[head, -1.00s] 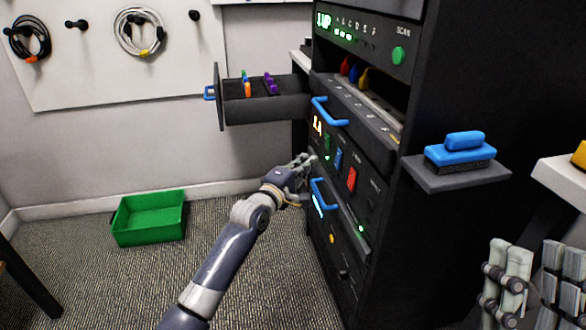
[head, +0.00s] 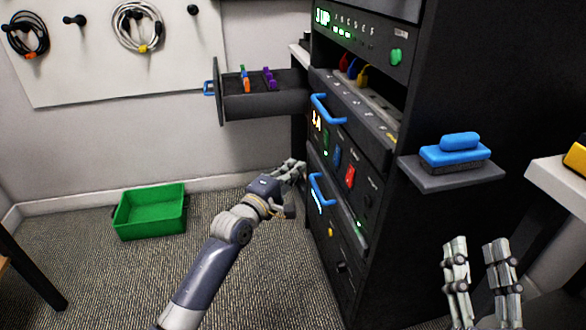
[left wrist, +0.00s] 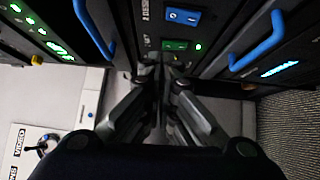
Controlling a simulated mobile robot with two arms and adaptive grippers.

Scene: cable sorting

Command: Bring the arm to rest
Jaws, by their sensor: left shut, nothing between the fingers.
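My left arm reaches in from the lower left in the head view. Its gripper (head: 298,170) is shut and empty, in front of the black rack's switch panel (head: 340,158). In the left wrist view the closed fingers (left wrist: 172,85) point toward the panel with a blue and a green switch; contact cannot be told. My right gripper (head: 480,265) stands at the bottom right of the head view, its two fingers apart with nothing between them.
An open drawer (head: 262,107) with coloured clips juts left from behind the rack. Blue handles (head: 322,190) stick out near my left gripper. A blue brush (head: 455,155) sits on a side shelf. A green bin (head: 150,228) is on the carpet. Coiled cables (head: 138,28) hang on the wall.

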